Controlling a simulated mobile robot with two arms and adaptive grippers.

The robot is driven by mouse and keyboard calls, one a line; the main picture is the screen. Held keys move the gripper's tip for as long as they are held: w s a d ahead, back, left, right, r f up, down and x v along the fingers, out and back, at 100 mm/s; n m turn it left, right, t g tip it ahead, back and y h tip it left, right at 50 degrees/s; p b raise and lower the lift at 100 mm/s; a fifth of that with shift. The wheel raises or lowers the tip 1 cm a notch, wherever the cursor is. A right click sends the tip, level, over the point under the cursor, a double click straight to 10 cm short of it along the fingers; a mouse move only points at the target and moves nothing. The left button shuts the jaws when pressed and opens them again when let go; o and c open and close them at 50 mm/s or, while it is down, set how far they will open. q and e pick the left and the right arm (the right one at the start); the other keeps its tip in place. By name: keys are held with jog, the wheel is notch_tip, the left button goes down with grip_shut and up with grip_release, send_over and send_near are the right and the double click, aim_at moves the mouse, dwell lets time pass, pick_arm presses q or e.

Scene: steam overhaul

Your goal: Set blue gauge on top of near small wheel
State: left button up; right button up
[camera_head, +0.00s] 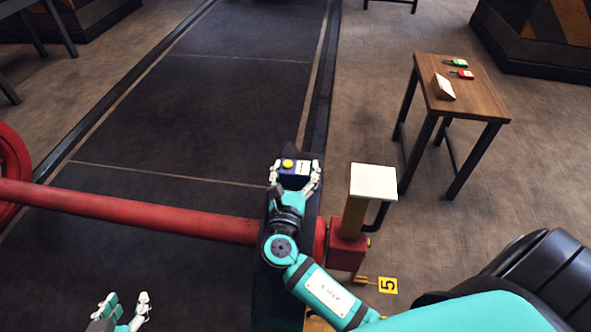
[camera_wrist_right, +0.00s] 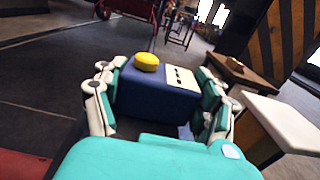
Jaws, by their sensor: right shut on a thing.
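The blue gauge, a dark blue box with a yellow button and a pale label, is held by my right gripper (camera_head: 294,178). The blue gauge (camera_head: 288,171) lies between its fingers, and it also shows close up in the right wrist view (camera_wrist_right: 152,97). The gripper is above the right end of a red axle (camera_head: 150,213), over a dark upright band (camera_head: 311,205) that may be a wheel seen edge-on. I cannot tell whether the gauge touches it. A red wheel (camera_head: 12,168) is cut off at the left edge. My left gripper (camera_head: 125,306) is open and empty at the bottom left.
A post with a white square top (camera_head: 373,182) stands just right of my right gripper, on a red block. A wooden table (camera_head: 478,98) with padlocks and a small sign is at the upper right. A yellow marker 5 (camera_head: 388,285) lies on the floor. The dark track is clear ahead.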

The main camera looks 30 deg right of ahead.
dwell(0.4)
jog(key=o, duration=1.6)
jog(key=shift+o, duration=0.2)
